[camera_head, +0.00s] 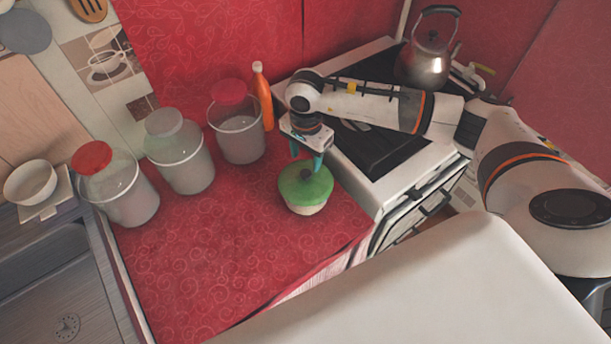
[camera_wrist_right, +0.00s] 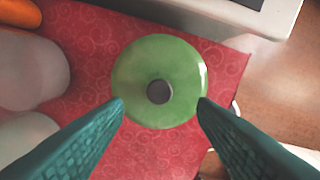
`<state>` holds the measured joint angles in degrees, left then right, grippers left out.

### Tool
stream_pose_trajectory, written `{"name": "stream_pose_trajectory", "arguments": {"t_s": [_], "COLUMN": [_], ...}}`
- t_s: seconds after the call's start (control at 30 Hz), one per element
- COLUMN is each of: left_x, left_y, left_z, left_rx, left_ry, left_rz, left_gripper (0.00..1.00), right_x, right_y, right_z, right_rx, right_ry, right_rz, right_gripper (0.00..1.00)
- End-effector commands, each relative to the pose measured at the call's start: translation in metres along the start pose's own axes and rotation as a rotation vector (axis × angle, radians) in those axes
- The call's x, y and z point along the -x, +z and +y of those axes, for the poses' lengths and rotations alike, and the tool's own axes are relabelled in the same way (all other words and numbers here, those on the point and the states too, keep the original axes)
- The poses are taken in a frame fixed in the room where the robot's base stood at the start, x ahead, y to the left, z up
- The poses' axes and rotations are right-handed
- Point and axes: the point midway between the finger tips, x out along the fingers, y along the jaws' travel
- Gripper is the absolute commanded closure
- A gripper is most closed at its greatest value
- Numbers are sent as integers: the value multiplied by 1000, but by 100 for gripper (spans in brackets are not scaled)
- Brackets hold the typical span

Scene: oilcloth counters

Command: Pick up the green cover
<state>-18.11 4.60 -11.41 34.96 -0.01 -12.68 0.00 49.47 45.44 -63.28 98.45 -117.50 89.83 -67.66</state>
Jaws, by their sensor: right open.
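The green cover (camera_head: 306,184) is a round lid with a dark knob, resting on a pale bowl (camera_head: 306,209) on the red counter. In the right wrist view the cover (camera_wrist_right: 160,62) lies between and beyond my two teal fingertips, its knob near the middle. My right gripper (camera_head: 307,166) is open and empty, directly above the cover. In the wrist view its fingertips (camera_wrist_right: 161,102) are spread to either side of the knob. I cannot tell whether the fingers touch the cover. My left gripper is not in view.
Several glass jars stand left on the red counter (camera_head: 200,262), including a red-lidded one (camera_head: 240,142) near an orange bottle (camera_head: 263,100). The stove (camera_head: 378,185) with a kettle (camera_head: 428,62) is right. A sink (camera_head: 52,290) is at left. Counter space in front of the bowl is clear.

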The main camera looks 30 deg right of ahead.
Motion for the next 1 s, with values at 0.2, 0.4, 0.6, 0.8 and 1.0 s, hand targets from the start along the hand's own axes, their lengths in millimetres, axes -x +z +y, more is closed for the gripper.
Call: {"name": "stream_pose_trajectory", "arguments": {"t_s": [0.2, 0.4, 0.6, 0.8, 1.0], "left_x": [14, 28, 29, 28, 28], "left_y": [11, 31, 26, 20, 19], "left_z": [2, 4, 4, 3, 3], "left_rx": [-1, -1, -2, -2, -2], "left_ry": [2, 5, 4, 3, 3], "left_rz": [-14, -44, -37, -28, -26], "left_gripper": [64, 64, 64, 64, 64], "right_x": [-15, -46, -58, -58, -58], "right_y": [-1, -1, 0, 0, 0], "right_z": [-2, -2, -2, -2, -2], "right_rx": [0, 0, -1, 0, 0], "right_ry": [-4, -2, 0, 0, 0], "right_rz": [2, 3, 0, 0, 0], "right_gripper": [48, 48, 48, 56, 88]}}
